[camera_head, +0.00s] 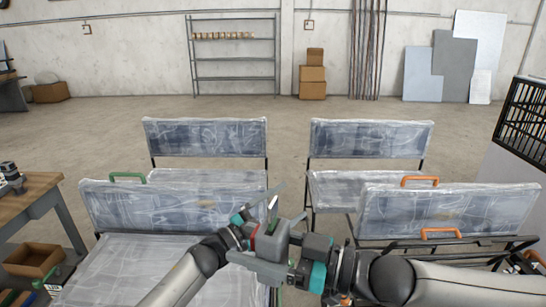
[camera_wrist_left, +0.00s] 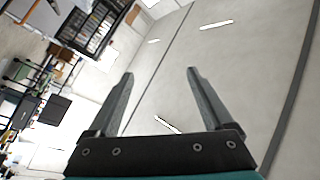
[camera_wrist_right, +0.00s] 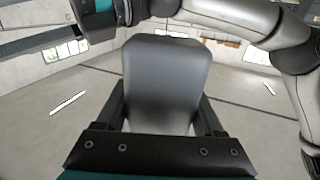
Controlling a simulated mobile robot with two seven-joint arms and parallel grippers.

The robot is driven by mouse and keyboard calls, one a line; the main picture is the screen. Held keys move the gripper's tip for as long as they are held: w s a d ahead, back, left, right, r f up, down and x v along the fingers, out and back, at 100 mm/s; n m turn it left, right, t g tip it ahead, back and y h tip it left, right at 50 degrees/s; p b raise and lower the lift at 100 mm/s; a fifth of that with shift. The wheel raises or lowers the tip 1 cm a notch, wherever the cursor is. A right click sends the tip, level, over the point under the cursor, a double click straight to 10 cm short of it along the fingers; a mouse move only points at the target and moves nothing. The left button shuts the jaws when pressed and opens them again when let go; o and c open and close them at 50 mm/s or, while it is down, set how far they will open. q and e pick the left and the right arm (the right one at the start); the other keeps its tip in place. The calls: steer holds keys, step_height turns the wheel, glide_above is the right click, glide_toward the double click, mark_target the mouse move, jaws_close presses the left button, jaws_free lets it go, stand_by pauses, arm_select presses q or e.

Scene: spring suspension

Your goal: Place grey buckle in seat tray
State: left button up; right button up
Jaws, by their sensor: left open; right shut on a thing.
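The grey buckle (camera_wrist_right: 165,85) is a smooth grey block that fills the middle of the right wrist view. My right gripper (camera_wrist_right: 162,120) is shut on it, with one finger on each side. In the head view the held buckle (camera_head: 271,243) is at bottom centre, partly covered by the grippers, in front of the seats. I cannot pick out a seat tray for certain.
Plastic-wrapped seats stand ahead: front left (camera_head: 170,206) with a green handle, front right (camera_head: 450,210) with orange handles, and two behind. A wooden table (camera_head: 38,196) is at left, a cardboard box (camera_head: 33,260) below it. A black crate (camera_head: 522,115) is at right.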

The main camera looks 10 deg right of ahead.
arm_select(q)
steer(key=s+d+r+m+g, duration=0.4)
steer(key=s+r+m+g, duration=0.1)
steer(key=r+m+g, duration=0.25)
steer(key=s+d+r+m+g, duration=0.3)
steer(key=s+r+m+g, duration=0.25)
steer(key=r+m, duration=0.2)
step_height(320, 180, up, 6)
steer(key=m+t+y, duration=0.3)
steer(key=m+y, duration=0.3)
steer(key=y, duration=1.2)
glide_above(273, 218)
steer(key=shift+w+d+f, duration=0.1)
steer(key=shift+w+f, duration=0.2)
steer(key=shift+w, duration=0.05)
steer(key=shift+f, duration=0.3)
step_height(273, 218, down, 11)
steer(key=shift+f, duration=0.1)
